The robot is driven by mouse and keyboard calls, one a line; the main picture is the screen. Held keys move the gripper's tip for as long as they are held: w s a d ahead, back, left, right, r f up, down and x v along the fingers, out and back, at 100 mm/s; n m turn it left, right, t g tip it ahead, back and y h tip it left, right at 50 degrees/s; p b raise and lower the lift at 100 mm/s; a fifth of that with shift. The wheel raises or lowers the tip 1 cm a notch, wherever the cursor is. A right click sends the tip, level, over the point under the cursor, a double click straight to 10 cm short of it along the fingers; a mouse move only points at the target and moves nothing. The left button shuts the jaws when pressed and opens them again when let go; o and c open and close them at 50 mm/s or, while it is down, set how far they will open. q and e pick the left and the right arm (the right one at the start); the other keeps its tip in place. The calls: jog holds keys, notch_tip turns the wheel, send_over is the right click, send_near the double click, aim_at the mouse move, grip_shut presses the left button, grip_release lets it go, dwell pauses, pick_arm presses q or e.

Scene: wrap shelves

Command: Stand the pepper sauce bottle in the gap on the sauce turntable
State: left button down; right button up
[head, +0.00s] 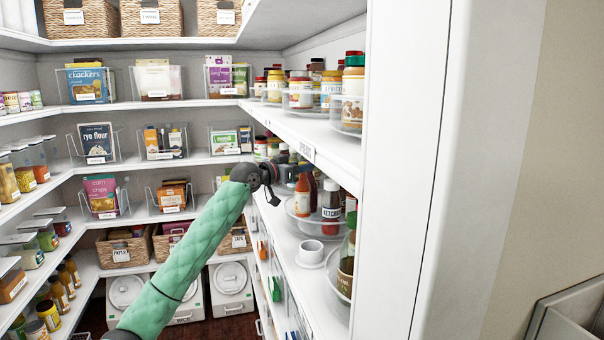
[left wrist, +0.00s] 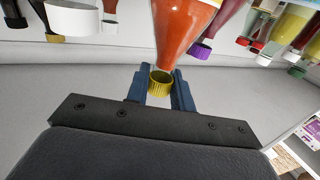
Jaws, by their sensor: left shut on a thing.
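The pepper sauce bottle is orange-red with a yellow cap; its body (left wrist: 182,30) shows in the left wrist view, upside down there. My left gripper (left wrist: 162,84) is shut on its neck, just at the cap. In the head view my left gripper (head: 289,173) is over the right-hand middle shelf, and the bottle (head: 302,198) hangs upright below it, its top hidden. The clear sauce turntable (head: 318,233) is under and around the bottle, with a ketchup bottle (head: 331,200) beside it. I cannot tell whether the bottle's base touches the turntable. My right gripper is out of view.
Another clear turntable with a dark sauce bottle (head: 346,262) is nearer. The shelf above (head: 310,135) is close over my gripper. Other bottles, one purple-capped (left wrist: 202,48), stand around the held one.

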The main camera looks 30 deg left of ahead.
aim_at(303, 190)
pick_arm(q)
notch_tip(303, 190, down, 2)
jog(key=shift+f+p, duration=0.15)
jog(key=shift+p, duration=0.35)
jog(key=shift+f, duration=0.15)
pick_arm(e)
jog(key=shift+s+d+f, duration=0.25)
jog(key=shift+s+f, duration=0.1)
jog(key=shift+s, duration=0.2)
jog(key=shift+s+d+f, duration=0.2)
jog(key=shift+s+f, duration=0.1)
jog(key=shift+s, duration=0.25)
pick_arm(q)
jog(key=shift+f, duration=0.1)
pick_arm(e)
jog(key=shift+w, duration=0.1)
pick_arm(q)
jog(key=c, duration=1.2)
grip_release()
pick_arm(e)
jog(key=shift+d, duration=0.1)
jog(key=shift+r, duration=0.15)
